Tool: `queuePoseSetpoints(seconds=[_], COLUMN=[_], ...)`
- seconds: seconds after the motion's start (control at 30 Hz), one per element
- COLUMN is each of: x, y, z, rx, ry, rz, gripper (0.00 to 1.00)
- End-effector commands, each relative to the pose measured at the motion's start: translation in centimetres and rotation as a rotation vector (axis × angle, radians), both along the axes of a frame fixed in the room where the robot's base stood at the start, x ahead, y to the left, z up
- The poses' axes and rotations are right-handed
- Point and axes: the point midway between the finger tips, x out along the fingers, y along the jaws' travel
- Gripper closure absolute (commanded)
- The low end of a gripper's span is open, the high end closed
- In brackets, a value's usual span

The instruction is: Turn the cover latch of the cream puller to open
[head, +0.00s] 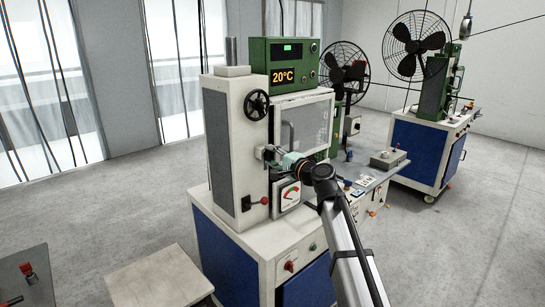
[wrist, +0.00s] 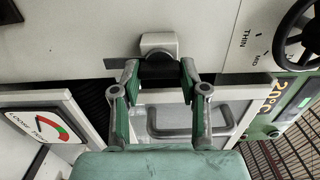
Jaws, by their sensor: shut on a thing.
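The cream puller (head: 233,150) is a cream cabinet on a blue-sided base in the head view. Its cover (head: 312,122) is a pale framed panel with a bar handle, which also shows in the wrist view (wrist: 186,132). The cover latch (wrist: 159,44) is a grey block at the top middle of the wrist view, beside the cover's edge. My gripper (wrist: 159,70) has its two green-padded fingers closed on the latch's dark lower part, one on each side. In the head view my gripper (head: 285,159) reaches the cover's lower left side. The fingertip contact is partly hidden.
A dial gauge (head: 290,195) sits just below my gripper. A handwheel (head: 256,104) and a green display box reading 20°C (head: 284,76) are above. A side bench (head: 365,185) with small parts stands at the right. A second machine (head: 425,150) and fans are behind.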

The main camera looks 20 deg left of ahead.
Motion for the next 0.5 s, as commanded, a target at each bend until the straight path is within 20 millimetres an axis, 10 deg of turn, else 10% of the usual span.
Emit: queuePoseSetpoints(seconds=[0.13,0.17,0.23,0.5], x=[0.09,0.09,0.08,0.02], y=[0.08,0.08,0.07,0.01], z=[0.15,0.15,0.14,0.06], rx=[0.004,0.004,0.004,0.001], ry=[0.001,0.001,0.001,0.0], rz=[-0.001,-0.001,-0.001,0.0], gripper=[0.91,0.49,0.31,0.31])
